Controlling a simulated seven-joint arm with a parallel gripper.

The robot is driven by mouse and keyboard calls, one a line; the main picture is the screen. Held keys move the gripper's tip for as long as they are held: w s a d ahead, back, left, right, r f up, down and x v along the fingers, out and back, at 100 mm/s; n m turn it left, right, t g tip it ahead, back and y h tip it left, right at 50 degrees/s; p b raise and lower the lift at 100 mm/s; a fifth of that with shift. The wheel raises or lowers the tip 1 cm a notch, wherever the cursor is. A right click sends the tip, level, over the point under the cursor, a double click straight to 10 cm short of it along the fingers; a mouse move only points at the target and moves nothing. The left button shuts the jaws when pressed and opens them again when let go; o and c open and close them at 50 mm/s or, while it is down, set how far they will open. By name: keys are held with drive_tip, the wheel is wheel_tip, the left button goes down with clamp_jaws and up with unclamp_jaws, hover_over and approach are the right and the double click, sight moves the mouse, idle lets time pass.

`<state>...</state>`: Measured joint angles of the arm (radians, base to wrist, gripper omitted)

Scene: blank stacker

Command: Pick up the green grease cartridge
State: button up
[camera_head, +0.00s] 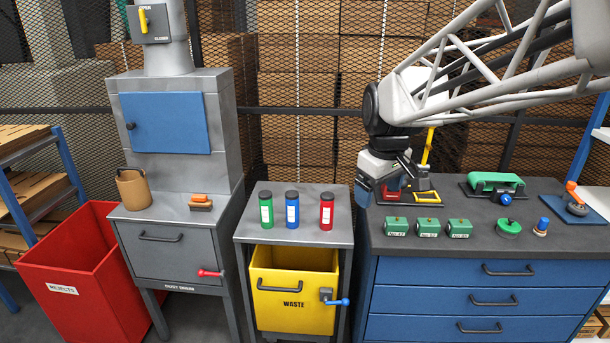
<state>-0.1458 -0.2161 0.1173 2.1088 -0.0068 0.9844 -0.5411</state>
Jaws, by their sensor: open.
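The green grease cartridge (267,211) stands upright on the small grey stand (244,234) in the middle. It has a black cap and a white label. A blue cartridge (292,209) and a red cartridge (327,211) stand upright to its right, apart from it. My gripper (368,191) is open, above the left edge of the blue-drawer workbench. It is to the right of the red cartridge and well away from the green one. Its far finger is hard to make out against the red thing behind it.
A yellow WASTE bin (293,300) sits under the stand's top. A grey cabinet (168,196) with a tan cup (133,188) stands left, beside a red REJECTS bin (80,270). Several green blocks (428,228) sit on the workbench (480,240) near my gripper.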

drive_tip(key=w+a+f+n, duration=0.1)
drive_tip(key=w+a+n, duration=0.15)
drive_tip(key=w, duration=0.25)
drive_tip(key=w+a+n, duration=0.1)
drive_tip(key=w+a, duration=0.2)
drive_tip(key=w, duration=0.3)
drive_tip(key=n+g, duration=0.2)
drive_tip(key=n, duration=0.9)
hover_over(265, 193)
drive_tip(key=shift+m, duration=0.25)
drive_tip(key=f, duration=1.8)
drive_tip(key=shift+s+d+f, duration=0.25)
drive_tip(key=shift+d+f, duration=0.05)
drive_tip(key=shift+f, duration=0.1)
drive_tip(key=shift+w+a+f, duration=0.15)
drive_tip(key=shift+a+f, duration=0.05)
drive_tip(key=shift+a, duration=0.05)
drive_tip(key=shift+f, duration=1.3)
drive_tip(key=shift+f, duration=0.1)
drive_tip(key=shift+f, duration=2.5)
